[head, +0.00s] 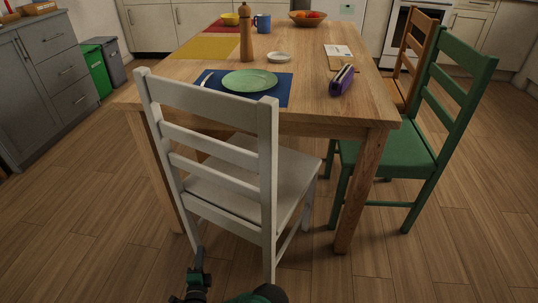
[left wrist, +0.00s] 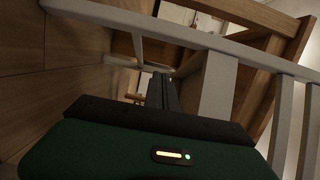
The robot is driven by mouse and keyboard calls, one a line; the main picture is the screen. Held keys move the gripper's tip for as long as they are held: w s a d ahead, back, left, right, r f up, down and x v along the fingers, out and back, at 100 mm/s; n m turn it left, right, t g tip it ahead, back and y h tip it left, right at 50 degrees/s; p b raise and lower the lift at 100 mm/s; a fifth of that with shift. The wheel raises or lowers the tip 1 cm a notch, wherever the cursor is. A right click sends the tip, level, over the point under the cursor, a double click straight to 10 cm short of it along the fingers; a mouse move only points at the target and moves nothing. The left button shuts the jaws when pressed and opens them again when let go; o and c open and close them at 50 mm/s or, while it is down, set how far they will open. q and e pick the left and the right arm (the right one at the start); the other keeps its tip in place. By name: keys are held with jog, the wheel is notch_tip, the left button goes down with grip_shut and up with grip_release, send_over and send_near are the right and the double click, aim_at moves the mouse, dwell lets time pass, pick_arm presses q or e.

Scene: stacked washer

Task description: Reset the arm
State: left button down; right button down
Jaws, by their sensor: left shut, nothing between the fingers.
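My left gripper (head: 200,258) is at the bottom of the head view, low beside the white chair (head: 222,156), near its back leg. It is shut with nothing held. In the left wrist view, the closed dark fingers (left wrist: 163,92) point toward the chair's pale bars (left wrist: 215,90). I cannot tell whether they touch the chair. My right gripper is not in view.
A wooden table (head: 310,110) stands beyond the white chair, with a green plate (head: 250,81), a pepper mill (head: 246,32) and a purple case (head: 342,80). A green chair (head: 400,150) stands at the right. Floor (head: 75,220) is clear at the left.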

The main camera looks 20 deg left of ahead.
pick_arm(q)
jog(key=d+r+n+g+h+p, duration=0.5)
jog(key=d+r+n+g, duration=0.65)
jog(key=d, duration=0.45)
jog(key=s+d+r+g+h+p, duration=0.1)
jog(key=s+d+r+h, duration=0.1)
jog(key=s+d+r, duration=0.35)
jog(key=s+d+r+g+h+p, duration=0.1)
jog(key=s+d+r+p, duration=0.1)
jog(key=s+r, duration=0.7)
notch_tip(320, 180, up, 40)
jog(key=w+p, duration=0.3)
jog(key=p, duration=3.4)
jog(key=shift+d+f+n, duration=0.2)
jog(key=shift+f+n, duration=0.05)
jog(key=shift+n, duration=0.2)
